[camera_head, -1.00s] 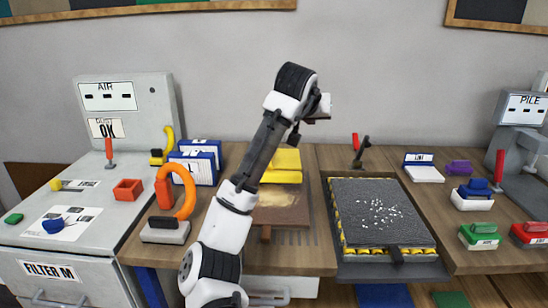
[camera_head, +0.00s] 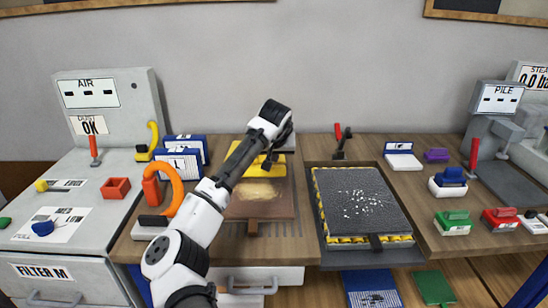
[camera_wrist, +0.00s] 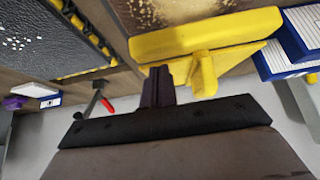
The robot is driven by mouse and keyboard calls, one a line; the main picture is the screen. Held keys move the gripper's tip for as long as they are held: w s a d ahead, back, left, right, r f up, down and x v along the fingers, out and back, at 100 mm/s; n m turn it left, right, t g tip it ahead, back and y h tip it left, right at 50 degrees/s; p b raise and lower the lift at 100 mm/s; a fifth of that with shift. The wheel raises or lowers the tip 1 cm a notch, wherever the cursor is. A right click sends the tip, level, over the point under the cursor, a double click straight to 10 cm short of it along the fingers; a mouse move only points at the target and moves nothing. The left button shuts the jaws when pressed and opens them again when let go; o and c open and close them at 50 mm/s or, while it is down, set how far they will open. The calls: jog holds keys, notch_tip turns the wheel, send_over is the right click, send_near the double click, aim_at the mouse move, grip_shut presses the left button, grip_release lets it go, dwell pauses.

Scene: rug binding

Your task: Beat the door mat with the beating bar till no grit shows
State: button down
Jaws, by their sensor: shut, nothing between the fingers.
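The door mat (camera_head: 372,187) is a dark grey slab with white grit scattered over its middle. It lies on a bed edged with yellow (camera_head: 372,241), in a dark tray right of centre; its left part shows in the wrist view (camera_wrist: 35,25). I cannot tell for certain which thing is the beating bar. A yellow piece with an upright grip (camera_wrist: 204,73) lies at the back of a brown board (camera_head: 272,212), left of the mat. My gripper (camera_wrist: 157,88) is shut and empty, close to this yellow piece; the arm partly covers it in the head view.
A red-handled lever (camera_head: 338,133) stands behind the mat. Blue and white boxes (camera_head: 183,160) and an orange hooked tool (camera_head: 174,190) stand left of the board. Green (camera_head: 453,222) and red (camera_head: 501,219) brushes lie to the right. The grey AIR cabinet (camera_head: 110,97) bounds the left.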

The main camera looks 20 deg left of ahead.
aim_at(278, 171)
jog(key=shift+s+d+f, duration=0.1)
jog(key=shift+s+f, duration=0.1)
jog(key=shift+f, duration=0.65)
jog(key=shift+d+f+b, duration=0.4)
jog(key=shift+f, duration=0.1)
jog(key=shift+d+f+t+b, duration=0.25)
jog(key=shift+f+t+b, duration=0.15)
jog(key=shift+f+b, duration=0.25)
jog(key=shift+t+y, duration=0.3)
jog(key=shift+t, duration=0.4)
jog(key=f+b, duration=0.3)
jog(key=s+a+f+b, duration=0.1)
jog(key=b, duration=0.1)
jog(key=shift+s+f, duration=0.1)
jog(key=shift+f, duration=0.25)
jog(key=shift+s+f, duration=0.1)
jog(key=shift+s, duration=0.05)
